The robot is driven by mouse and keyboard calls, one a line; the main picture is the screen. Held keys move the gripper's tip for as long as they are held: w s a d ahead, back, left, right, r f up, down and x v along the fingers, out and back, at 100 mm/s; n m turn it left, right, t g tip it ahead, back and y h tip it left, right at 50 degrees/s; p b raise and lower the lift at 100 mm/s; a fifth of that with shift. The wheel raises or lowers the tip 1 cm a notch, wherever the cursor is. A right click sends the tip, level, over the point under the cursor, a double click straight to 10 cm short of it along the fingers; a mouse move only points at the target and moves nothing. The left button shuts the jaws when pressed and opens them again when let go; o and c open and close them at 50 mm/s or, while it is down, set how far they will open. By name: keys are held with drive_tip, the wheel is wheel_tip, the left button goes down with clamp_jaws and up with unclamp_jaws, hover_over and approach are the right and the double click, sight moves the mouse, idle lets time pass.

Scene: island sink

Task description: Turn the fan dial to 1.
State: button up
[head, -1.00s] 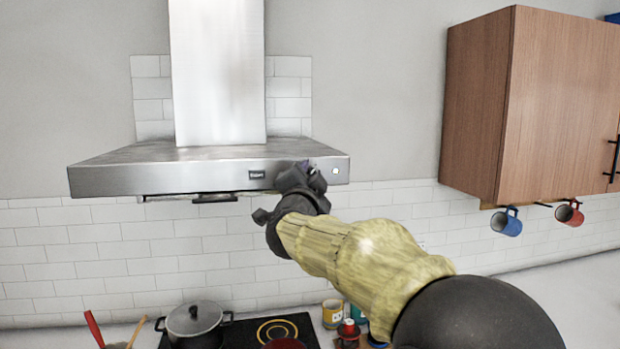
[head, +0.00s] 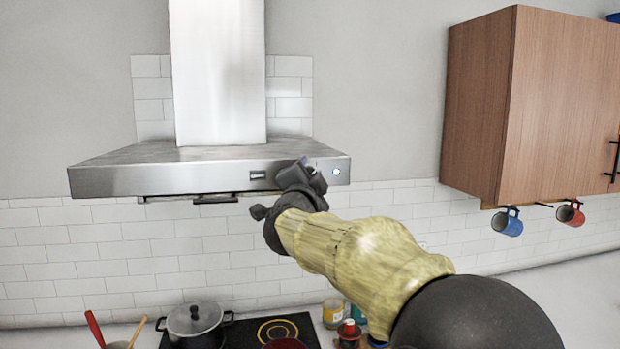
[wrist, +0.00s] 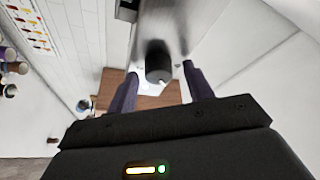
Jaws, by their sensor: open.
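The range hood (head: 150,180) has a steel front panel with a small dark display (head: 257,175) and a small white round spot (head: 336,171) near its right end. My gripper (head: 306,168) is at the right part of this panel and hides what is behind it. In the wrist view, the fan dial (wrist: 158,68) is a dark round knob standing out from the panel. The two fingers of my gripper (wrist: 160,72) are apart, one on each side of the dial, with a gap visible on both sides. The dial's markings cannot be read.
A wooden wall cabinet (head: 555,100) hangs to the right, with a blue mug (head: 507,222) and a red mug (head: 570,214) under it. A lidded pot (head: 195,322) stands on the cooktop (head: 245,333) below. The space in front of the hood's left part is clear.

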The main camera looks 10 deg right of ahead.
drive_tip(key=shift+s, duration=0.1)
drive_tip(key=b+v, duration=0.6)
drive_tip(key=v, duration=1.1)
drive_tip(key=shift+f, duration=0.2)
